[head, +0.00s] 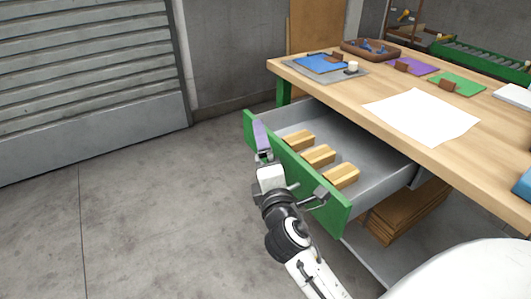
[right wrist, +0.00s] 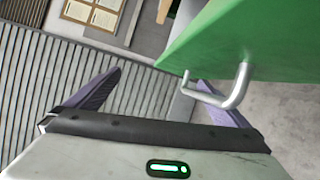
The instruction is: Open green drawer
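The green drawer (head: 330,203) under the workbench is pulled well out, and its grey inside (head: 372,165) shows. Its metal bar handle (head: 318,196) is on the green front; the right wrist view shows the handle (right wrist: 236,92) close up. My right gripper (head: 262,142) is at the outer side of the drawer front, towards its far left end. In the right wrist view its purple fingers (right wrist: 158,80) are spread wide with nothing between them. The handle crosses in front of the right finger there; I cannot tell whether they touch. My left gripper is not in view.
Three wooden blocks (head: 318,155) lie in the drawer. The wooden bench top (head: 352,94) holds a white sheet (head: 421,115), coloured mats and a brown tray (head: 370,50). Brown boards (head: 408,214) are stacked below. The floor left of the drawer is clear up to a grey shutter (head: 85,75).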

